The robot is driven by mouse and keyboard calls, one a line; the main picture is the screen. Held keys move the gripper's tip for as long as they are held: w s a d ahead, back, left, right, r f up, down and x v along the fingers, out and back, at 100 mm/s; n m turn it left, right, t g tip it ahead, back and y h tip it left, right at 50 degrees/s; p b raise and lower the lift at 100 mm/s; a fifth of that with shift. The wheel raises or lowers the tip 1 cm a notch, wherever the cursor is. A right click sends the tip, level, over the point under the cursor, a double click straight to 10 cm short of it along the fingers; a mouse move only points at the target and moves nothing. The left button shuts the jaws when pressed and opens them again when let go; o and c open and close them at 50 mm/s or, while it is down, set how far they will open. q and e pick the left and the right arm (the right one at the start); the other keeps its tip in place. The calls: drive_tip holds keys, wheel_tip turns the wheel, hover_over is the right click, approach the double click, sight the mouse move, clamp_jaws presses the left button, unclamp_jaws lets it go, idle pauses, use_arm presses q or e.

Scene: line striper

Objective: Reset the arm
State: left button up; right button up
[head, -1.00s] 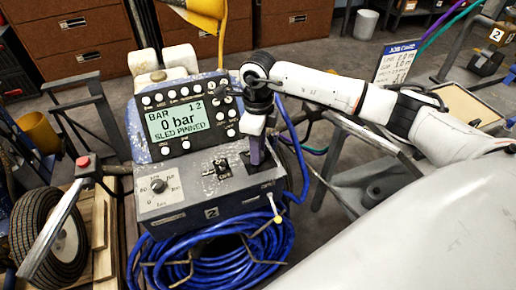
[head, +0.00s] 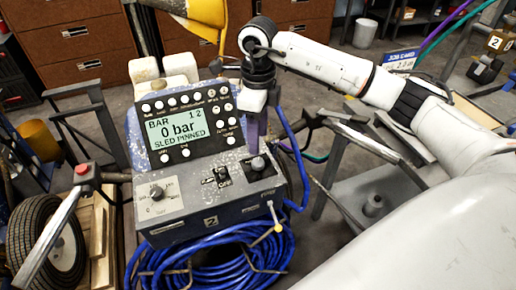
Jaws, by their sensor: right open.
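My right arm (head: 325,68) reaches in from the right and bends down at the wrist above the right side of the control console (head: 190,200). My right gripper (head: 259,138) points down, open, with purple on its fingers. My left gripper is not in view.
A black switch (head: 222,177) and a dial (head: 157,192) sit left of the knob. A coiled blue hose (head: 215,262) hangs below the console. A red-button handle (head: 83,170) and wheel (head: 50,240) stand left.

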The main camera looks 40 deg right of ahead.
wheel_tip(320, 180, up, 2)
drive_tip(key=shift+r, duration=0.1)
idle(0.5)
